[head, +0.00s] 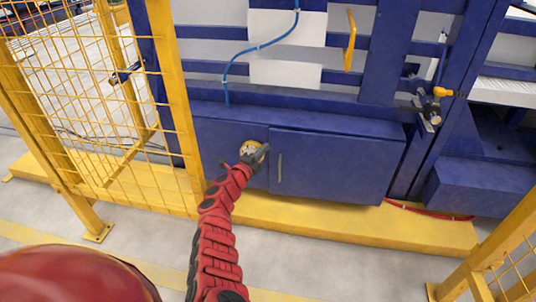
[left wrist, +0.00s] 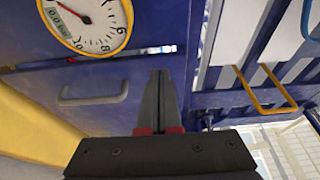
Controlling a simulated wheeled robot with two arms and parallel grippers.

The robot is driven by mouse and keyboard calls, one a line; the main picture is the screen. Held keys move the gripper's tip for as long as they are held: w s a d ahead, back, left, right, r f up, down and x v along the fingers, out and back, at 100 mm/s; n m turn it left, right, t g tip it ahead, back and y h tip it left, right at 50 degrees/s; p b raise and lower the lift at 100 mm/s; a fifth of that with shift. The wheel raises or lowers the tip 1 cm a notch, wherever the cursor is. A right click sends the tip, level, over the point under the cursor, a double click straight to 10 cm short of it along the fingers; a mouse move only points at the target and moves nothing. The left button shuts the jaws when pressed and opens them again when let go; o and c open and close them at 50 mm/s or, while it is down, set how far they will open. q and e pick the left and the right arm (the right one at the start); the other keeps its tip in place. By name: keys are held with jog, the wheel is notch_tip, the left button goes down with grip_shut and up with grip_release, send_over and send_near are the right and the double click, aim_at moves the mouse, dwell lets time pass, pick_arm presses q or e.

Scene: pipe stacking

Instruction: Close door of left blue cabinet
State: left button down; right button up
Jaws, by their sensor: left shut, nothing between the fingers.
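The blue cabinet (head: 228,139) is low, under a blue frame. Its door (head: 340,168) has an upright grey handle (head: 280,173) near its left edge. The door looks closed or nearly so; I cannot tell if it is fully flush. My left gripper (head: 264,150) is at the door's upper left corner, beside a yellow-rimmed gauge (head: 249,149). In the left wrist view, its fingers (left wrist: 160,76) are shut and empty, with the door handle (left wrist: 93,95) and gauge (left wrist: 88,20) to the left. Contact with the door cannot be made out. My right gripper is not in view.
A yellow mesh fence (head: 90,100) stands at the left, and another yellow fence (head: 510,250) at the lower right. A yellow step (head: 350,225) runs along the cabinet's foot. A yellow handle (head: 350,40) and blue hose (head: 262,47) are above. Grey floor in front is clear.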

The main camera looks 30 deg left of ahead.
pick_arm(q)
jog(key=shift+w+a, duration=0.2)
jog(key=shift+w, duration=0.2)
jog(key=shift+s, duration=0.1)
